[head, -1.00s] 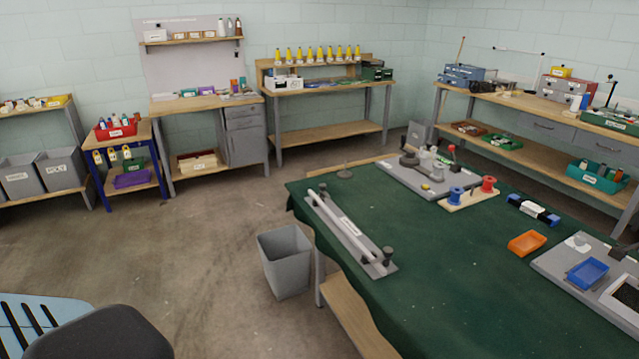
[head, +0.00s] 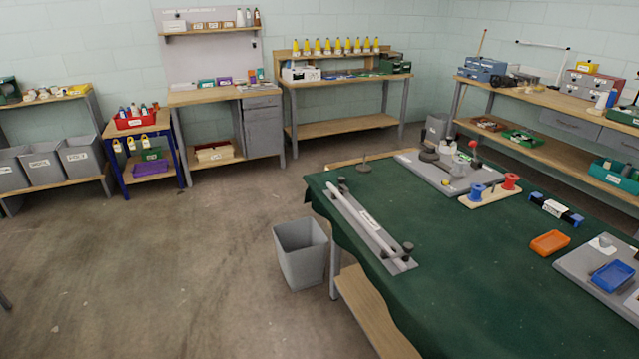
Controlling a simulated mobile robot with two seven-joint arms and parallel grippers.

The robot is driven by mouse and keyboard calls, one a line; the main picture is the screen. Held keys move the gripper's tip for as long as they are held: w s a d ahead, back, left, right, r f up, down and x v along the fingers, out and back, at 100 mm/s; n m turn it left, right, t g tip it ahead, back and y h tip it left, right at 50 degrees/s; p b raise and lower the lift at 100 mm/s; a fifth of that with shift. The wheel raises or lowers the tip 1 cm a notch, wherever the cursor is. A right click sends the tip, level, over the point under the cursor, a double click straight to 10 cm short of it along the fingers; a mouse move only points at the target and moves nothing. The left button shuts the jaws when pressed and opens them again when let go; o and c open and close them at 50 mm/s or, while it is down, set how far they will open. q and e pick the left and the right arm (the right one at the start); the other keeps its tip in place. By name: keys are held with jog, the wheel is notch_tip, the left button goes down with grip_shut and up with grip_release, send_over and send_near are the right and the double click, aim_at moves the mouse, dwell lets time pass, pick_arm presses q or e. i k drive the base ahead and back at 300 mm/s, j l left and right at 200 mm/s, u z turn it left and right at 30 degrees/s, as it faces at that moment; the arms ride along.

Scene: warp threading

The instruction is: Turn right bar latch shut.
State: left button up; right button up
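A long white bar (head: 362,220) lies on a narrow grey plate (head: 399,266) along the left side of the green-covered table. A dark knob-like latch (head: 407,247) stands at the bar's near right end. Another dark latch (head: 343,184) stands at the far left end. The latches are too small to tell whether they are turned shut or open. Neither of my grippers is in view.
The green-covered table (head: 470,290) also holds a grey board with a dark clamp-like device (head: 430,153), blue and red spools (head: 477,191), an orange tray (head: 550,243) and a blue tray (head: 612,276). A grey bin (head: 300,255) stands beside the table. The floor at left is open.

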aim_at(341, 180)
jog(key=i+j+z, duration=0.1)
jog(key=z, duration=0.35)
jog(key=i+j+z, duration=0.15)
jog(key=z, duration=0.3)
jog(key=i+j+z, duration=0.15)
jog(key=j, duration=0.15)
jog(key=j+z, duration=0.1)
jog(key=j, duration=0.2)
jog(key=i+j+z, duration=0.15)
jog(key=j, duration=0.15)
jog(key=i+j, duration=0.1)
jog(key=j, duration=0.3)
jog(key=i+j, duration=0.1)
jog(key=j, duration=0.25)
jog(key=i+j, duration=0.1)
jog(key=j, duration=0.3)
jog(key=i+j+z, duration=0.1)
jog(key=j, duration=0.3)
